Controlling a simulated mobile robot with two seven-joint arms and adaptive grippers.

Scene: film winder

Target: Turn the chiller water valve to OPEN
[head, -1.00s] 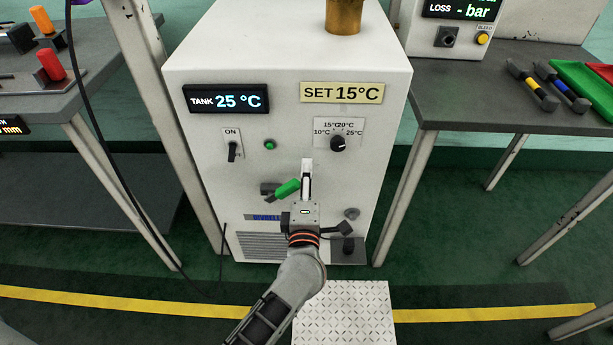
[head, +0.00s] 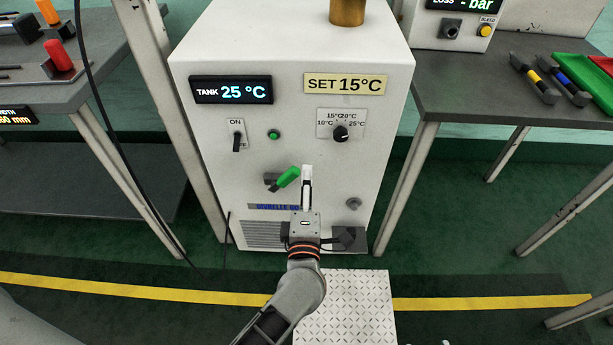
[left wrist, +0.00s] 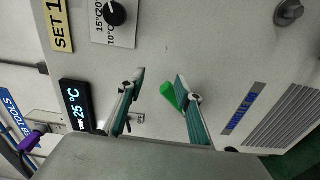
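The chiller is a white cabinet (head: 230,60) in the middle of the head view. Its water valve has a green lever handle (head: 288,177) on the front panel, tilted up to the right from a dark stem. No OPEN mark is legible. My left gripper (head: 307,172) is just right of the handle in the head view. In the left wrist view the left gripper (left wrist: 160,76) has its two fingers apart with nothing held. The green handle (left wrist: 171,95) shows beside the right-hand finger, partly hidden by it. My right gripper is out of view.
An ON switch (head: 237,139), a green button (head: 273,134) and a temperature knob (head: 341,133) sit above the valve. A grey fitting (head: 353,203) is lower right. A tread plate (head: 345,305) lies in front. Benches stand on both sides.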

